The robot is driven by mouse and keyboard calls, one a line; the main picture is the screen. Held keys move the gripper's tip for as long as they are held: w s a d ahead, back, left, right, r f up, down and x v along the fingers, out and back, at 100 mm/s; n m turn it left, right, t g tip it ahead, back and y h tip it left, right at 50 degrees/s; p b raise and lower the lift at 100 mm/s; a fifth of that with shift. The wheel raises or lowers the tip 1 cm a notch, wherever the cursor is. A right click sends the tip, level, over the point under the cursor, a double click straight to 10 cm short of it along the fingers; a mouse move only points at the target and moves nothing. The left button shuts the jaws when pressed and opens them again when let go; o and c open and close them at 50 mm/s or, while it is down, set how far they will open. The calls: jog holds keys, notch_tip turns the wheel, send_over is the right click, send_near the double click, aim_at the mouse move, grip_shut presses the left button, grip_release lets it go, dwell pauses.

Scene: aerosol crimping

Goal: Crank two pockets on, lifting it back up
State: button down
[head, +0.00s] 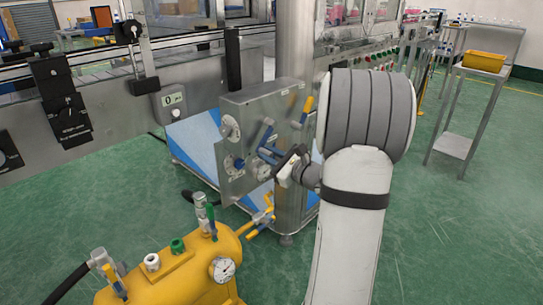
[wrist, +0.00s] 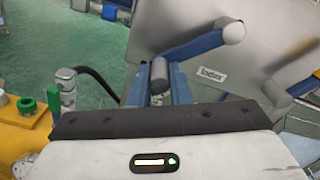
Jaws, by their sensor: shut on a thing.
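The index crank, with blue arms and grey knobs, is on the front of a steel control box (head: 262,112) in the head view. In the wrist view a blue crank arm (wrist: 195,46) slants up to the right and ends in a pale knob. My gripper (head: 283,166) is at the lower right of the box front. In the wrist view my gripper (wrist: 159,82) has its fingers on both sides of a grey crank knob (wrist: 158,72) and is shut on it. A label (wrist: 213,74) on the plate seems to read "Index". The crank's hub is partly hidden.
A yellow tank (head: 180,278) with valves and a gauge stands in front at the lower left. A steel post (head: 292,50) rises beside the box. A conveyor rail (head: 110,115) runs behind. A shelf with a yellow bin (head: 484,62) stands at right. Green floor is clear between.

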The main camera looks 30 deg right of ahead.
jog(key=shift+w+d+r, duration=0.1)
jog(key=c, duration=1.3)
grip_release()
jog(key=shift+c, duration=0.2)
jog(key=p+v, duration=0.2)
jog(key=v, duration=0.5)
jog(key=shift+s, duration=0.35)
jog(key=shift+d, duration=0.1)
